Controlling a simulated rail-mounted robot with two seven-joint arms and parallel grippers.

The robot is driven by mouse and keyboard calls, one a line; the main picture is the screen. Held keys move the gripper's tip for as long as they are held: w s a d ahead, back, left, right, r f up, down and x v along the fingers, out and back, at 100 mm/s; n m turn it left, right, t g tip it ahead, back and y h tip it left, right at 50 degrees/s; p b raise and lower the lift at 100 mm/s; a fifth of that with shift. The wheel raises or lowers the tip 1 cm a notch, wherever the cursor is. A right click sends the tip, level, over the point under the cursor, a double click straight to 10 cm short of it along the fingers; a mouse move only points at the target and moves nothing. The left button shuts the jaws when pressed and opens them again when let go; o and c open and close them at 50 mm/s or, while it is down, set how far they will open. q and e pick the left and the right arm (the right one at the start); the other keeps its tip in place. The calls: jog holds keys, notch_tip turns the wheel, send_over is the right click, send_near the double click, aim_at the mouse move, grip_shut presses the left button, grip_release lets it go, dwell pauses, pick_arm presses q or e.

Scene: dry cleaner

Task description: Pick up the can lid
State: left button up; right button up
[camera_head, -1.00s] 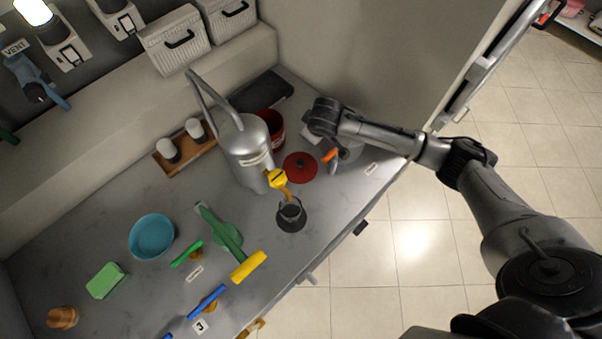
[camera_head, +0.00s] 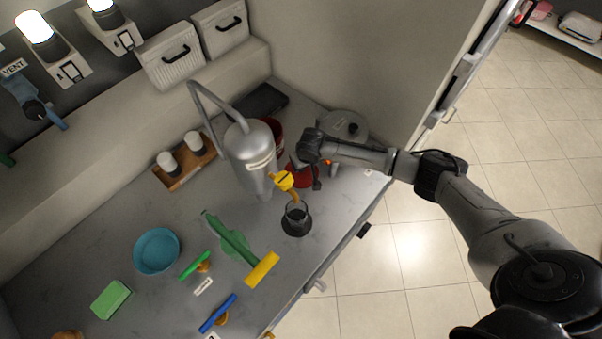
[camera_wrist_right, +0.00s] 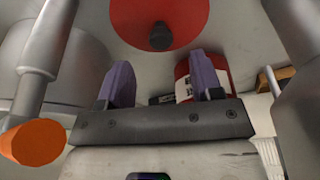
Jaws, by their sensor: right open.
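The red can lid (camera_head: 294,179), a round disc with a dark knob, lies on the grey counter and is partly hidden by my right gripper in the head view. In the right wrist view the lid (camera_wrist_right: 185,22) shows at the top, its dark knob just beyond the fingertips. My right gripper (camera_wrist_right: 162,72) is open and empty, with its two purple fingers apart on either side of the knob's line. In the head view the right gripper (camera_head: 309,176) is over the lid. A red can (camera_head: 278,131) stands behind the silver tank; it also shows in the wrist view (camera_wrist_right: 218,70). My left gripper is out of view.
The tall silver tank (camera_head: 250,160) with a yellow handle stands close left of the gripper. A grey lidded pot (camera_head: 340,122) is behind the arm. A black cup (camera_head: 296,218) stands in front. A blue bowl (camera_head: 157,250) and coloured tools lie further left.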

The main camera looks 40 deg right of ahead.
jog(key=shift+b+x, duration=0.7)
jog(key=shift+x, duration=2.45)
jog(key=shift+w, duration=0.15)
jog(key=c, duration=1)
jog(key=shift+o, duration=0.2)
jog(key=shift+r, duration=0.1)
